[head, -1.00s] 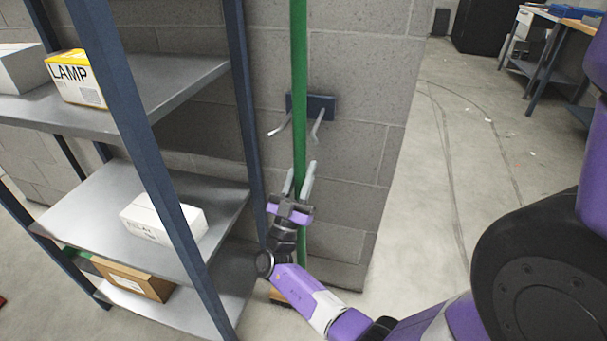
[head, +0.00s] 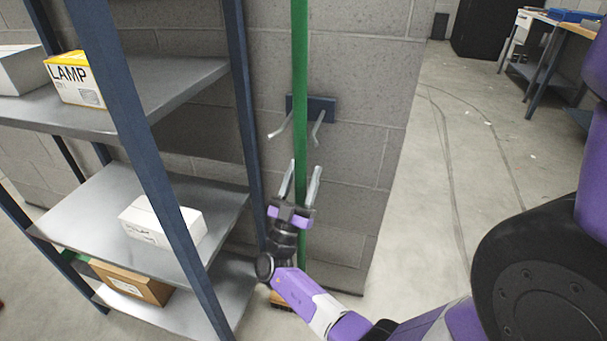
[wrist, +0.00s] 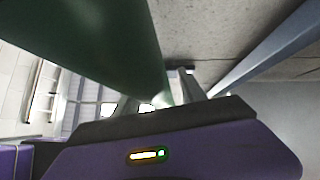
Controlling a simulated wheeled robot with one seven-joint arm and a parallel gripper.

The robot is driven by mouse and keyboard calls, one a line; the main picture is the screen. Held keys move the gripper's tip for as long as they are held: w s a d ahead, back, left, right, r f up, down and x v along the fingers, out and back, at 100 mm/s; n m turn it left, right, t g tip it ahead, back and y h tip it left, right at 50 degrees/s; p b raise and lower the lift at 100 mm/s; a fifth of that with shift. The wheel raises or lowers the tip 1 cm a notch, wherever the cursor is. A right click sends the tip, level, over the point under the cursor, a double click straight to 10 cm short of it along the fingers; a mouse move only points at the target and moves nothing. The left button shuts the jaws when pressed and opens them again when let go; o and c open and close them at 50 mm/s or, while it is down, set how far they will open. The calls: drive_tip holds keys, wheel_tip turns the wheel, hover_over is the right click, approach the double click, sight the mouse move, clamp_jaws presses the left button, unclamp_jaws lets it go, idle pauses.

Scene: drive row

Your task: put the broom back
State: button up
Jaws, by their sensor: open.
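The broom's green handle (head: 300,70) stands upright against the grey block wall, and it fills the upper left of the wrist view (wrist: 95,45). Its brush head (head: 281,299) is low down near the floor, mostly hidden behind my arm. A blue wall bracket with two metal prongs (head: 322,108) is behind the handle, which passes between the prongs. My gripper (head: 301,180) is below the bracket with its fingers open, one on each side of the handle in the head view. I cannot tell whether either finger touches it.
A metal shelf unit (head: 190,85) stands close on the left, with a lamp box (head: 77,80), a white box (head: 160,222) and a brown box (head: 135,283). Its blue post is close to my gripper. Open floor (head: 430,190) lies right of the wall's end. A workbench (head: 550,50) stands far right.

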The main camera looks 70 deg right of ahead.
drive_tip(key=shift+r, duration=0.25)
drive_tip(key=b+v, duration=0.2)
drive_tip(key=v, duration=1)
drive_tip(key=s+a+f+n+t+y, duration=0.3)
drive_tip(key=s+a+f+n+y, duration=0.15)
drive_tip(key=f, duration=0.45)
drive_tip(key=s+a+f+n+t+y, duration=0.2)
drive_tip(key=s+a+f+n+y, duration=0.15)
drive_tip(key=f+y, duration=0.4)
drive_tip(key=s+a+f+n+t+y, duration=0.3)
drive_tip(key=a+f+n, duration=0.15)
drive_tip(key=f, duration=0.55)
drive_tip(key=s+a+r+n+t+y, duration=0.1)
drive_tip(key=s+a+n+t+y, duration=0.1)
drive_tip(key=a+y, duration=0.35)
drive_tip(key=s+a+r+n+t+y, duration=0.2)
drive_tip(key=s+a+y, duration=0.1)
drive_tip(key=a, duration=0.6)
drive_tip(key=s+a+r+n+t+y, duration=0.1)
drive_tip(key=a+r+t+y, duration=0.1)
drive_tip(key=r, duration=1.1)
drive_tip(key=s+a+r+n+t+y, duration=0.1)
drive_tip(key=r+t, duration=0.3)
drive_tip(key=r, duration=0.9)
drive_tip(key=shift+a+n+y, duration=0.35)
drive_tip(key=shift+a+n, duration=0.1)
drive_tip(key=shift+a, duration=0.05)
